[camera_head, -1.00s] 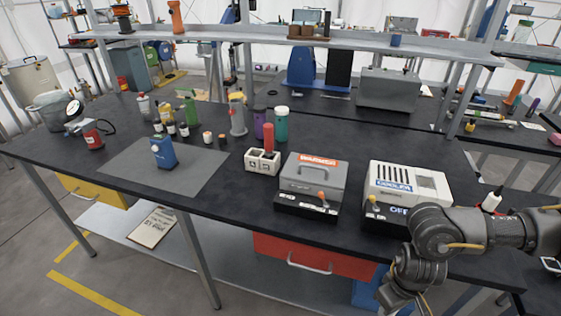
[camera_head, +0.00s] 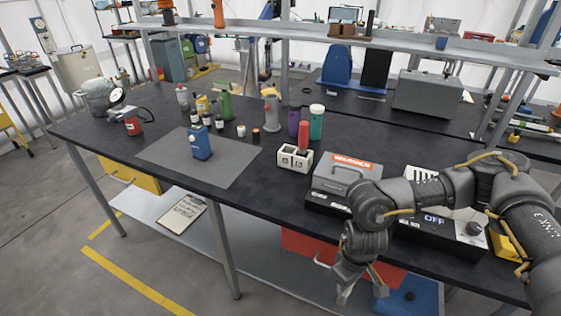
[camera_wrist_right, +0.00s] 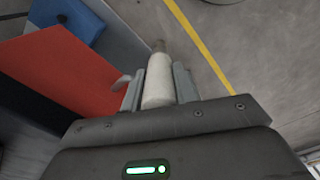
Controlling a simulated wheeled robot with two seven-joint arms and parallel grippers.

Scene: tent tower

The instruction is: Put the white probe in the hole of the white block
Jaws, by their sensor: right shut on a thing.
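The white block (camera_head: 288,166) stands on the dark bench in the head view, with openings in it. A red cylinder (camera_head: 303,136) rises at its right part; I cannot tell whether it sits in a hole. My right gripper (camera_head: 361,288) hangs in front of the bench edge, below and to the right of the block, pointing down. In the right wrist view, the right gripper (camera_wrist_right: 158,86) is shut on the white probe (camera_wrist_right: 158,78), a pale cylinder with a narrow brownish tip. The probe cannot be made out in the head view. My left gripper is not in view.
A grey case (camera_head: 345,175) stands right of the block, with a machine marked OFF (camera_head: 437,226) partly behind my arm. Purple (camera_head: 294,120) and green (camera_head: 316,122) containers stand behind the block. The grey mat (camera_head: 222,172) holds a blue object (camera_head: 200,142).

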